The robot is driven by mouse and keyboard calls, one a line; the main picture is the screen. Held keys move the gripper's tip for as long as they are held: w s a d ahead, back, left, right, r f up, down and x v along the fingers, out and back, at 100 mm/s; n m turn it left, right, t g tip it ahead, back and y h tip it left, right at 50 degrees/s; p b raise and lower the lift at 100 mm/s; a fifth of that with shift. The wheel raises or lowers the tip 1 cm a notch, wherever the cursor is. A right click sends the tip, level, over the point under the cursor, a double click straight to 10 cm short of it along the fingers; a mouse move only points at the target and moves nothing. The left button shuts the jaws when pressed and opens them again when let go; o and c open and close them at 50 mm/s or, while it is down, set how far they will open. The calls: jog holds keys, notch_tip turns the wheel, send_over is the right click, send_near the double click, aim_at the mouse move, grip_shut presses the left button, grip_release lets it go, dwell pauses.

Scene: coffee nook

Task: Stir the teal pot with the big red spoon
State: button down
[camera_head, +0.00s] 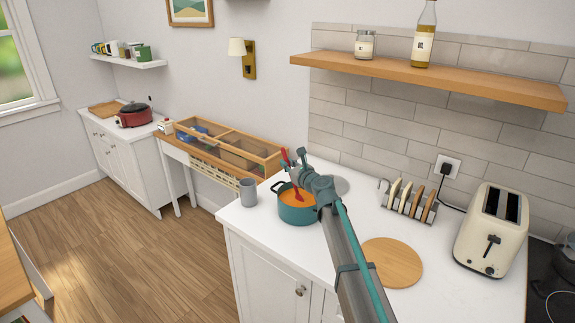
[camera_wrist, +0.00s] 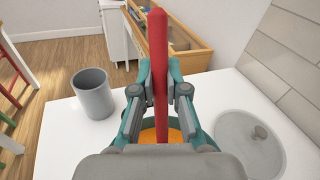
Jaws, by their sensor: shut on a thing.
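The teal pot (camera_head: 297,213) stands on the white counter with orange contents inside. The big red spoon (camera_head: 297,192) is held with its lower end in the pot's orange contents. In the wrist view the red handle (camera_wrist: 158,60) rises between the fingers. My gripper (camera_head: 294,170) is shut on the spoon's handle, above the pot. The wrist view shows my gripper (camera_wrist: 160,90) over the pot, with orange contents (camera_wrist: 150,136) partly hidden below it. The spoon's tip is hidden.
A grey cup (camera_head: 248,192) stands left of the pot. A grey lid (camera_wrist: 250,140) lies on the counter to the right in the wrist view. A toast rack (camera_head: 408,203), round wooden board (camera_head: 391,262) and toaster (camera_head: 493,230) stand further right. A wooden shelf (camera_head: 430,79) hangs above.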

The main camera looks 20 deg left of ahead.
jog(key=shift+r+p, duration=3.7)
jog(key=shift+r, duration=0.75)
notch_tip(320, 180, up, 4)
jog(key=p, duration=0.3)
